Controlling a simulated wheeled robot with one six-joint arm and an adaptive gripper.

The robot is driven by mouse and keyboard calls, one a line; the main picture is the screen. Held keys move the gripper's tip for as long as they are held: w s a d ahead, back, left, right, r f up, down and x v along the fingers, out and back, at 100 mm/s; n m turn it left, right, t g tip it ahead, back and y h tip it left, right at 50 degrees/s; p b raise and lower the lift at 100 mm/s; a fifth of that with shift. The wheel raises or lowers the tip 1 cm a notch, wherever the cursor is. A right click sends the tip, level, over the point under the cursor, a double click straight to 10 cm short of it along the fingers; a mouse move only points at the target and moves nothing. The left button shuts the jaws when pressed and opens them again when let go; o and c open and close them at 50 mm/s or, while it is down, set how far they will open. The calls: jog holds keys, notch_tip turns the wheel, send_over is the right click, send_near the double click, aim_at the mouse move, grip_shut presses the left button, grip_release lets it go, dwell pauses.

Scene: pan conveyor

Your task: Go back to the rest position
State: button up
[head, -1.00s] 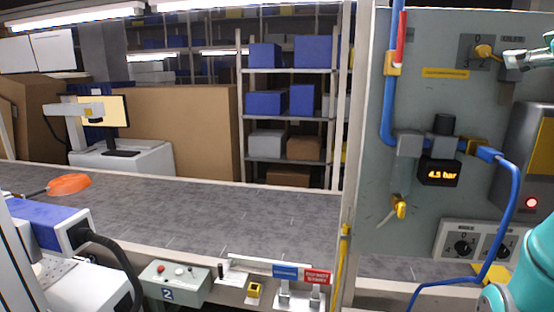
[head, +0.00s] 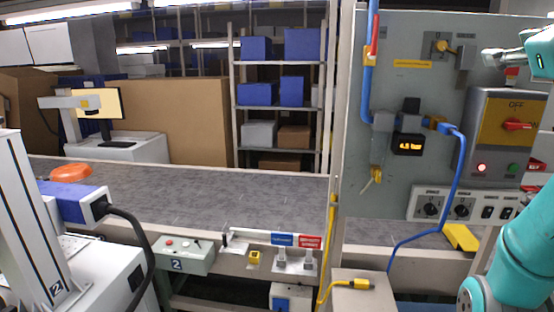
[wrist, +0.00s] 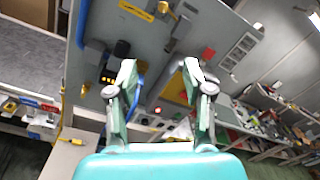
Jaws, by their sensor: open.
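My gripper (head: 494,58) shows at the upper right edge of the head view, in front of the grey control panel (head: 400,30). In the wrist view my gripper (wrist: 160,82) has its two fingers spread apart with nothing between them. It is open and empty. The teal arm is raised at the right of the head view, and part of it is cut off by the frame edge.
The panel carries a yellow-and-grey switch box (head: 505,100) with a red handle, a pressure display (head: 408,144) and a blue hose (head: 458,185). A grey conveyor (head: 200,190) runs left, bearing an orange pan (head: 71,172). A printer-like machine (head: 75,198) stands front left.

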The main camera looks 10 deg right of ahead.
jog(key=w+a+f+n+y, duration=0.1)
jog(key=w+f+n, duration=0.25)
jog(key=f, duration=0.85)
jog(key=w+a+f+n+y, duration=0.1)
jog(key=w+a+f+n, duration=0.3)
jog(key=f, duration=0.9)
jog(key=s+a+f+n, duration=0.1)
jog(key=a+f+n, duration=0.1)
jog(key=f, duration=0.6)
jog(key=s+a+f+n+g, duration=0.1)
jog(key=f+n, duration=0.1)
jog(key=f, duration=0.5)
jog(key=s+a+f+n, duration=0.2)
jog(key=f+n, duration=0.1)
jog(key=f, duration=0.5)
jog(key=s+a+f+n+y, duration=0.1)
jog(key=s+a+f+n, duration=0.3)
jog(key=s+f, duration=0.45)
jog(key=s+a+f+n+y, duration=0.1)
jog(key=s+a+f+n, duration=0.35)
jog(key=s+f, duration=0.4)
jog(key=s+a+n+g+y, duration=0.1)
jog(key=s+a+n, duration=0.3)
jog(key=s+n, duration=0.6)
jog(key=shift+s+n+g+y, duration=0.3)
jog(key=shift+s, duration=7)
